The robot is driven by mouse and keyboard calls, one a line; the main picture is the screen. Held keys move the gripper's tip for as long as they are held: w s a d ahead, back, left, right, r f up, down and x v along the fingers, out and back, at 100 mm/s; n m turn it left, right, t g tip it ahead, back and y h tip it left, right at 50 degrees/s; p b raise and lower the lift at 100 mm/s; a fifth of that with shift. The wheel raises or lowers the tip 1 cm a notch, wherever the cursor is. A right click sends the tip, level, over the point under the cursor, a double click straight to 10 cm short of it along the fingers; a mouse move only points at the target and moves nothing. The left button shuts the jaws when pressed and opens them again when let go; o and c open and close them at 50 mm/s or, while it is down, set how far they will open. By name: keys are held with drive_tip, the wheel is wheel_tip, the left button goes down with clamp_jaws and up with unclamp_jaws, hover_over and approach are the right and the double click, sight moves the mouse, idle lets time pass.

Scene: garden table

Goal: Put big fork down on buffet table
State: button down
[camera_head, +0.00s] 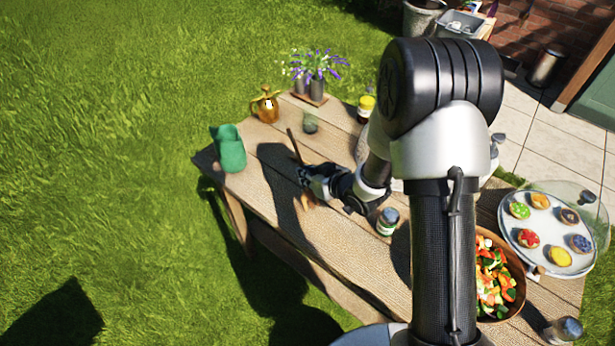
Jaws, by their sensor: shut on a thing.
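The wooden buffet table (342,228) runs from the upper left to the lower right, partly hidden behind my arm. My gripper (306,181) is over its left part, shut on the big fork (294,146). The fork is a thin brown wooden piece, with one end sticking up past the gripper and a lighter end (308,199) below it. I cannot tell whether the lower end touches the tabletop.
A green object (229,149) stands at the table's left end. A golden pot (266,106), purple flowers (317,66) and a small glass (310,123) stand at the back. A jar (388,221), salad bowl (516,270) and tart tray (506,232) are on the right. Bare wood lies in front of my gripper.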

drive_tip(key=shift+r, duration=0.15)
drive_tip(key=c, duration=2.2)
unclamp_jaws()
drive_tip(key=shift+f, duration=0.25)
drive_tip(key=o, duration=0.5)
drive_tip(key=shift+r, duration=0.25)
drive_tip(key=p+v, duration=0.3)
drive_tip(key=v, duration=0.9)
